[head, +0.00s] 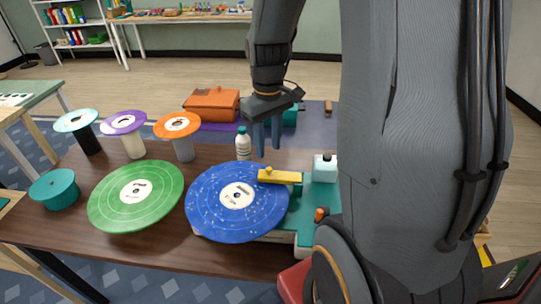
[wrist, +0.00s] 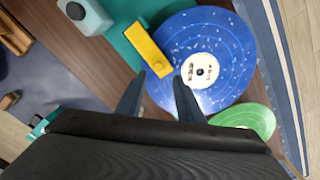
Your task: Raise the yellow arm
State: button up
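The yellow arm (head: 280,176) lies at the right side of a blue speckled disc (head: 237,201) with a white label, on a teal player base (head: 322,200). Its inner end reaches over the disc's edge. In the wrist view the yellow arm (wrist: 148,48) sits left of the blue disc (wrist: 202,60). My gripper (head: 267,150) points down behind the yellow arm, apart from it. In the wrist view my gripper's two fingers (wrist: 159,82) are spread with nothing between them. Whether the arm touches the disc cannot be told.
A white bottle (head: 243,146) stands close to my gripper. A pale square bottle (head: 324,168) stands right of the yellow arm. A green disc (head: 136,196) lies to the left. Several coloured discs on posts stand at the back left. An orange box (head: 211,103) is beyond the table.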

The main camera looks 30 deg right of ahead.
aim_at(269, 169)
jog(key=shift+d+f+p, duration=0.15)
jog(key=shift+f+p, duration=0.55)
jog(key=shift+f, duration=3.15)
jog(key=shift+c, duration=0.3)
grip_shut()
jog(key=shift+w, duration=0.1)
